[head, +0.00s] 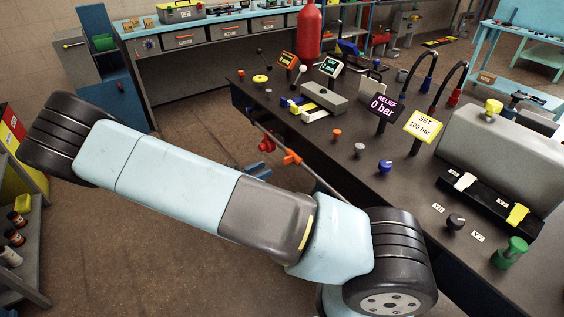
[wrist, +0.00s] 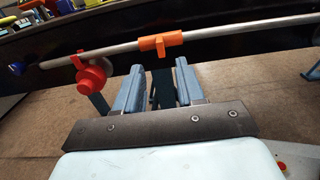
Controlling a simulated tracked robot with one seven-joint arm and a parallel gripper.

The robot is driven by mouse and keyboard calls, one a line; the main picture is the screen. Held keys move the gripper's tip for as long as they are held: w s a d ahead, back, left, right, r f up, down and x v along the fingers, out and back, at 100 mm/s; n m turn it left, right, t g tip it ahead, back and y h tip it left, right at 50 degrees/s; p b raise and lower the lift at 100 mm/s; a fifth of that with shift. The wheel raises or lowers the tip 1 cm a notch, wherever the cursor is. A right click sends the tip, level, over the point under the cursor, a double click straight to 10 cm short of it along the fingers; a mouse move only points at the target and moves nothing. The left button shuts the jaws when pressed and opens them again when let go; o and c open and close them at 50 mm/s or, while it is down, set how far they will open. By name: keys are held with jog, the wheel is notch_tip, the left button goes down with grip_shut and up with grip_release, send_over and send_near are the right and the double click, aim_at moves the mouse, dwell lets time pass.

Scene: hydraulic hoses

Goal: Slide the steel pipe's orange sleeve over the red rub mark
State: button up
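The steel pipe (wrist: 225,32) runs across the wrist view along the bench's front side, and part of it shows in the head view (head: 323,183). The orange sleeve (wrist: 160,43) sits around the pipe, with a tab standing out from it. It also shows in the head view (head: 291,157). My gripper (wrist: 159,68) is open and empty, its two fingers apart just below the sleeve in the picture; I see no contact. A red fitting (wrist: 91,76) hangs at the pipe left of the sleeve. I cannot make out a separate red rub mark on the pipe.
The dark bench (head: 350,150) carries knobs, a purple relief display (head: 381,107), a yellow set display (head: 422,125) and a grey tank (head: 505,150). My arm covers much of the lower head view. Open brown floor lies left of the bench.

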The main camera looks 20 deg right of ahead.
aim_at(291, 159)
jog(key=x, duration=0.9)
jog(key=shift+c, duration=0.3)
grip_shut()
dwell(1.0)
